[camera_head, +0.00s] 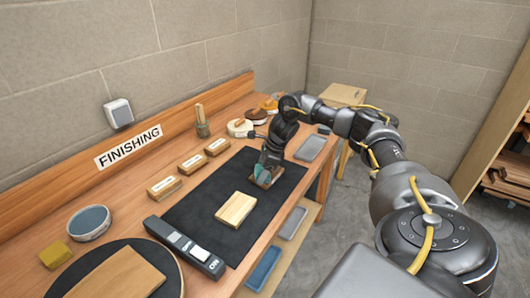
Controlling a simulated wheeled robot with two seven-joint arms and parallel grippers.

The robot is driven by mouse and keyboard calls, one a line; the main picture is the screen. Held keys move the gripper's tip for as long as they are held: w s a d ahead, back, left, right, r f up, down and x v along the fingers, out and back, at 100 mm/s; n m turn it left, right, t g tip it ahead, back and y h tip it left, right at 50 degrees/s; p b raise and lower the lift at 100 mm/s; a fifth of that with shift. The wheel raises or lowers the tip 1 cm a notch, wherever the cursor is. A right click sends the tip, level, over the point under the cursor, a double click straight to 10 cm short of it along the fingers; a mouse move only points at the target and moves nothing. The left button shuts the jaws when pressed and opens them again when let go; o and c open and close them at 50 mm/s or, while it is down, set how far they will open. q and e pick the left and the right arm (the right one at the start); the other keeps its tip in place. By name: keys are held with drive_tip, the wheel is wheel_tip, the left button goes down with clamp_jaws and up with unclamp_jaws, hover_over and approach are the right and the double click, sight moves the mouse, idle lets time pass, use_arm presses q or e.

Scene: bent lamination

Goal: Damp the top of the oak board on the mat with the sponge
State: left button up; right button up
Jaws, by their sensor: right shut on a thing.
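A pale wooden board (235,208) lies flat on the dark mat (190,213), its top bare. My right gripper (264,175) is over the far right part of the mat, beyond and to the right of this board and apart from it. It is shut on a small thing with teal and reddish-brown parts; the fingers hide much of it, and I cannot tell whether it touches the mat. A yellow, sponge-like block (55,255) lies at the left of the bench. A round dish with a blue-grey inside (89,222) stands near it. My left gripper is not in view.
A black device (186,248) lies along the mat's near left edge. A dark round plate (165,272) carries another board (115,276). Several labelled blocks (190,164) line the mat's far side. A grey tray (310,148) stands right of my gripper. The mat's left part is clear.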

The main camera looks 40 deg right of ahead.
drive_tip(key=shift+s+a, duration=0.1)
drive_tip(key=shift+a, duration=0.4)
drive_tip(key=shift+r+p, duration=0.4)
drive_tip(key=shift+p, duration=0.05)
drive_tip(key=shift+r+p, duration=0.3)
drive_tip(key=shift+r, duration=0.55)
drive_tip(key=shift+r+p, duration=2.15)
drive_tip(key=shift+r, duration=0.65)
